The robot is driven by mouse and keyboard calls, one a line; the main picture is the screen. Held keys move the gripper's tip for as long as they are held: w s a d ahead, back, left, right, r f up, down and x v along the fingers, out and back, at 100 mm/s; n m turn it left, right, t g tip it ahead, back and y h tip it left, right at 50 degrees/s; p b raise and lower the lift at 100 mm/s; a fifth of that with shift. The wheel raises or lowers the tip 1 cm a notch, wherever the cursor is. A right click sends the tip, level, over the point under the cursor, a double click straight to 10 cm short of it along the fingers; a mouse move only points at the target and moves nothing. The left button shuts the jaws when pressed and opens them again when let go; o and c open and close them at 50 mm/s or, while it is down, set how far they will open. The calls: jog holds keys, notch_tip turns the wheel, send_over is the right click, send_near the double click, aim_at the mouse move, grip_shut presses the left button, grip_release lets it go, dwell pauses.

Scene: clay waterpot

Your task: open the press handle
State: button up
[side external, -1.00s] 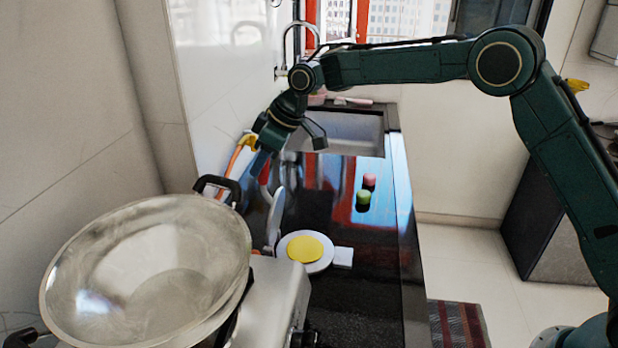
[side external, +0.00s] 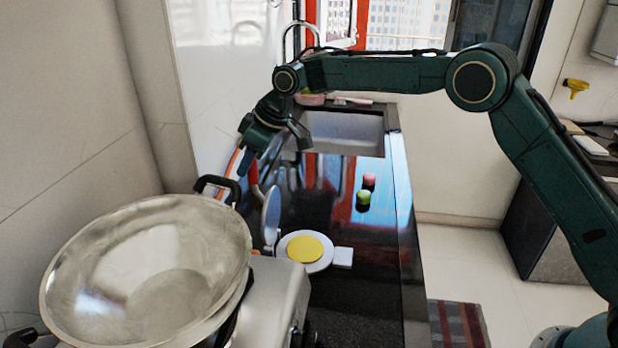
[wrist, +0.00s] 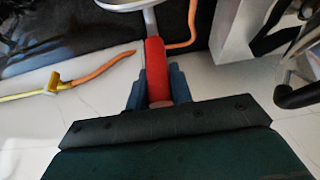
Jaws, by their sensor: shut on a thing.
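The press stands open on the black counter. Its white round base (side external: 287,240) holds a flat yellow disc (side external: 304,249). Its round lid (side external: 271,216) stands up steeply at the left of the base. The red press handle (side external: 254,174) reaches up from the lid; in the wrist view it (wrist: 155,58) runs down between my blue fingers. My gripper (side external: 250,160) is shut on the handle, beyond the lid and near the wall; it also shows in the wrist view (wrist: 157,75). Part of the handle is hidden by the fingers.
A large metal wok (side external: 145,270) sits on the stove at the front left, its black handle (side external: 217,187) close to the press lid. An orange hose (wrist: 105,68) runs near the wall. Green (side external: 363,198) and pink (side external: 369,180) pieces lie right. A sink (side external: 343,130) is behind.

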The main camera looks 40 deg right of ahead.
jog(key=shift+a, duration=0.1)
jog(key=shift+w+a+f, duration=0.25)
jog(key=shift+w+a, duration=0.35)
jog(key=shift+w, duration=0.05)
jog(key=shift+w+a+f, duration=0.2)
jog(key=shift+w+a, duration=0.35)
jog(key=shift+w, duration=0.05)
jog(key=shift+a, duration=0.1)
jog(key=shift+w+a+f, duration=0.25)
jog(key=shift+w+a, duration=0.15)
jog(key=shift+w, duration=0.05)
jog(key=o, duration=0.9)
jog(key=shift+r, duration=0.1)
jog(key=v, duration=0.8)
dwell(0.6)
